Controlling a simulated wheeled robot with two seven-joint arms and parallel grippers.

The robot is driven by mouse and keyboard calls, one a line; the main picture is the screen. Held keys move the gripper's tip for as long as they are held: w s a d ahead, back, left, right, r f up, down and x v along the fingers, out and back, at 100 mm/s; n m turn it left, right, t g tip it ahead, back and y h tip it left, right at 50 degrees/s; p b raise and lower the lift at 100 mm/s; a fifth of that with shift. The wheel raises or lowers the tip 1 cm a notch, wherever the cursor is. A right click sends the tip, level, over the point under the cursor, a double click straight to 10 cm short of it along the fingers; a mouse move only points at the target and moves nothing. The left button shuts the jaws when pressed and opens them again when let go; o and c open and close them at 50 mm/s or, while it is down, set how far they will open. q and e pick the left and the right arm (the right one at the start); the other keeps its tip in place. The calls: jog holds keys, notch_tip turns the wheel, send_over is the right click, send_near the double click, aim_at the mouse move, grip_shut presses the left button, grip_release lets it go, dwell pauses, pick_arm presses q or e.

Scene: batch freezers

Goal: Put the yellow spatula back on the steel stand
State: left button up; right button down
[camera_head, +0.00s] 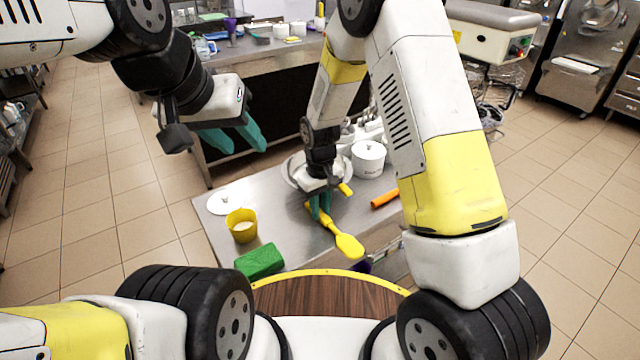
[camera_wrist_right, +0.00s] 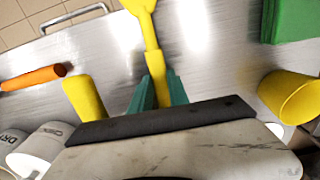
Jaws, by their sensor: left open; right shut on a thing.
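The yellow spatula (camera_head: 347,243) is in my right gripper (camera_head: 320,207), its wide end pointing to the front edge of the steel stand (camera_head: 225,186). In the right wrist view the teal fingers of my right gripper (camera_wrist_right: 158,92) are shut around the spatula's narrow part (camera_wrist_right: 152,45), and its wide end runs to the top edge. The spatula is over the steel top (camera_wrist_right: 205,65); I cannot tell whether it touches. My left gripper (camera_head: 233,139) is open and empty, raised beyond the stand's left back corner.
On the stand are a green block (camera_head: 259,262), a yellow cup (camera_head: 241,226), a white disc (camera_head: 224,202), an orange cylinder (camera_head: 384,198), a white canister (camera_head: 368,160) and a round bowl (camera_head: 292,172). Another yellow piece (camera_wrist_right: 84,97) lies beside the spatula. The stand's middle left is clear.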

jog(key=shift+f, duration=0.1)
jog(key=c, duration=1.3)
grip_release()
jog(key=shift+o, duration=0.2)
jog(key=s+d+r+m+t+y, duration=0.1)
jog(key=d+r, duration=0.2)
jog(key=r, duration=0.8)
jog(key=s+d+r+m+t, duration=0.1)
jog(key=s+d+r, duration=0.15)
jog(key=r, duration=0.85)
jog(key=s+d+r+m+t, duration=0.2)
jog(key=s+d+r, duration=0.3)
jog(key=s, duration=0.2)
jog(key=s+d+r+m+t+y, duration=0.1)
jog(key=s+d+r+m+t, duration=0.1)
jog(key=s+d+r, duration=0.3)
jog(key=s+r, duration=0.1)
jog(key=s, duration=0.2)
jog(key=shift+s+d+r+m, duration=0.15)
jog(key=shift+s+d+m, duration=0.1)
jog(key=shift+d+m, duration=0.1)
